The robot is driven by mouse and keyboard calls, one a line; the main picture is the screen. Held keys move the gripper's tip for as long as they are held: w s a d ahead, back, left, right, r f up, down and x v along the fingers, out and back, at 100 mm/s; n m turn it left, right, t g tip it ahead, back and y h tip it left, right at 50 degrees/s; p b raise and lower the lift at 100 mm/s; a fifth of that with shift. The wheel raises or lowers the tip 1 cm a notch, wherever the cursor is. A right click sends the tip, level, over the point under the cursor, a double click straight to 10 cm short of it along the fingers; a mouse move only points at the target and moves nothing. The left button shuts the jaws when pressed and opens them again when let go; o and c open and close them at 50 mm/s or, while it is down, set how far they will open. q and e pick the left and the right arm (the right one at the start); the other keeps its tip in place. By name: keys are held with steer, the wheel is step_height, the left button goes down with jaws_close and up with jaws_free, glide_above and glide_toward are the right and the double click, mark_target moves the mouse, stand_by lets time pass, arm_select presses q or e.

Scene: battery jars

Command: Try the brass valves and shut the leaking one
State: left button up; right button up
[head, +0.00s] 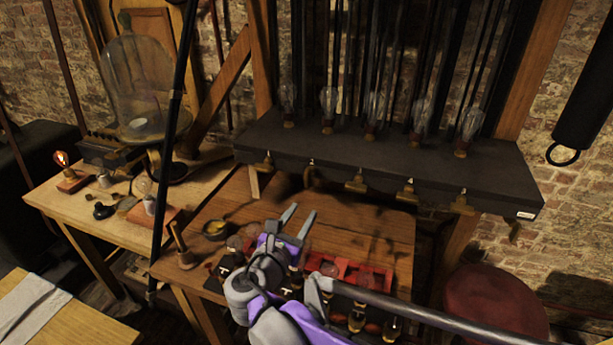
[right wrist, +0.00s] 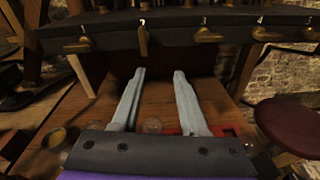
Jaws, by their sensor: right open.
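Several brass valves hang in a row under the front edge of a dark shelf (head: 380,160). In the head view they run from the leftmost valve (head: 264,163) to the rightmost valve (head: 461,203). In the right wrist view, the handle of valve 2 (right wrist: 143,38) points down, while the leftmost valve (right wrist: 77,46), valve 3 (right wrist: 208,35) and valve 4 (right wrist: 266,34) have handles lying sideways. My right gripper (head: 300,212) is open and empty, above the wooden table and below the valves, touching none. Its fingers (right wrist: 160,75) point toward the shelf. No leak can be made out. My left gripper is out of view.
Glass bulbs (head: 328,105) stand upright on the shelf above the valves. The wooden table (head: 340,220) holds a small bowl (head: 215,229) and red trays (head: 372,279). A side table at left carries a glass bell jar (head: 137,85). A red stool (head: 495,300) stands at right.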

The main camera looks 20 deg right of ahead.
mark_target(306, 178)
steer(key=w+d, duration=0.1)
steer(key=w, duration=0.2)
steer(key=w+d+r+n+t, duration=0.1)
steer(key=w, duration=0.3)
steer(key=w+d+n+p, duration=0.1)
steer(key=w, duration=0.2)
steer(key=shift+w+d+r, duration=0.15)
steer(key=shift+d+r, duration=0.2)
steer(key=shift+d, duration=0.05)
jaws_close()
